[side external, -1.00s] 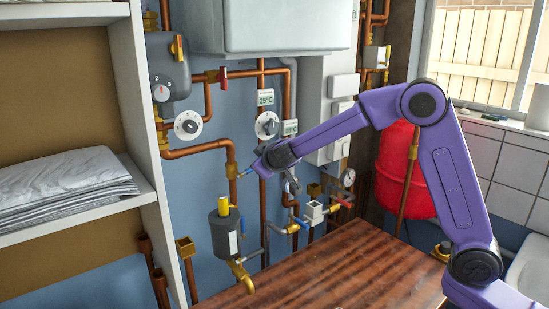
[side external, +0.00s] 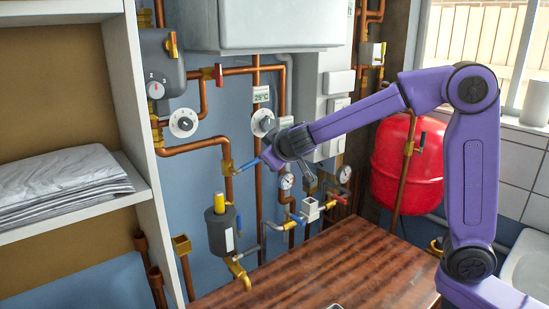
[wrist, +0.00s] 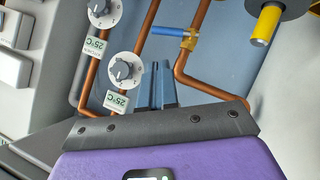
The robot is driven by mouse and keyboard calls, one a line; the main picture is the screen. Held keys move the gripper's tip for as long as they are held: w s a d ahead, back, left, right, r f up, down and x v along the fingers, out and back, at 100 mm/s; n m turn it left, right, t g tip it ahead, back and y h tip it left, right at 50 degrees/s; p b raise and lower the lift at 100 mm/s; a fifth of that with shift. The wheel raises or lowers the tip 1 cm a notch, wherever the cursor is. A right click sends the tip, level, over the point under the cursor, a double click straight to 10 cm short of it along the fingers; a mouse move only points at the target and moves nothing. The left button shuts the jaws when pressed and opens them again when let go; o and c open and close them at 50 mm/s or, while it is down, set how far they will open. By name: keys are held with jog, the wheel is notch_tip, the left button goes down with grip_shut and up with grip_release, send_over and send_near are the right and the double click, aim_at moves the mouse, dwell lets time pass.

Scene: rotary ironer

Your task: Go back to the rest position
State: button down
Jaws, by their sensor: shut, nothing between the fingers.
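My gripper (side external: 270,159) is at the end of the purple arm, in front of the pipework on the blue wall. In the wrist view its two narrow blue-grey fingers (wrist: 157,86) are together with nothing held. A blue-handled valve (wrist: 172,32) on a copper pipe lies beyond the fingertips in the wrist view. In the side view its blue lever (side external: 247,165) appears just left of the gripper. I see no contact, but the exact gap cannot be told.
A brown wooden tabletop (side external: 300,280) lies below. A shelf unit with folded cloth (side external: 62,178) is at left. Dials (side external: 183,122), a grey filter pot (side external: 220,228) and a red tank (side external: 408,170) line the wall. A white boiler (side external: 280,25) is above.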

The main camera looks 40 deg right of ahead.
jog(key=s+d+f+n+g+y, duration=0.1)
jog(key=s+f+n+g, duration=0.25)
jog(key=s, duration=1.05)
jog(key=s+d+f+n+g+y, duration=0.1)
jog(key=s+f+n+g+y, duration=0.25)
jog(key=s, duration=0.95)
jog(key=s+d+f+n+g, duration=0.15)
jog(key=s+f+g, duration=0.3)
jog(key=s, duration=0.95)
jog(key=w+a+r+n+t, duration=0.1)
jog(key=w+a+r, duration=0.1)
jog(key=w+a, duration=0.35)
jog(key=w+a+r+n+t, duration=0.1)
jog(key=w+a+r+n, duration=0.1)
jog(key=w, duration=0.6)
notch_tip(320, 180, up, 12)
jog(key=n+t+h, duration=0.3)
jog(key=n+t, duration=0.1)
jog(key=t, duration=0.1)
send_over(252, 162)
jog(key=s+a, duration=0.3)
jog(key=s, duration=0.6)
jog(key=x, duration=1.3)
jog(key=shift+s+a, duration=0.1)
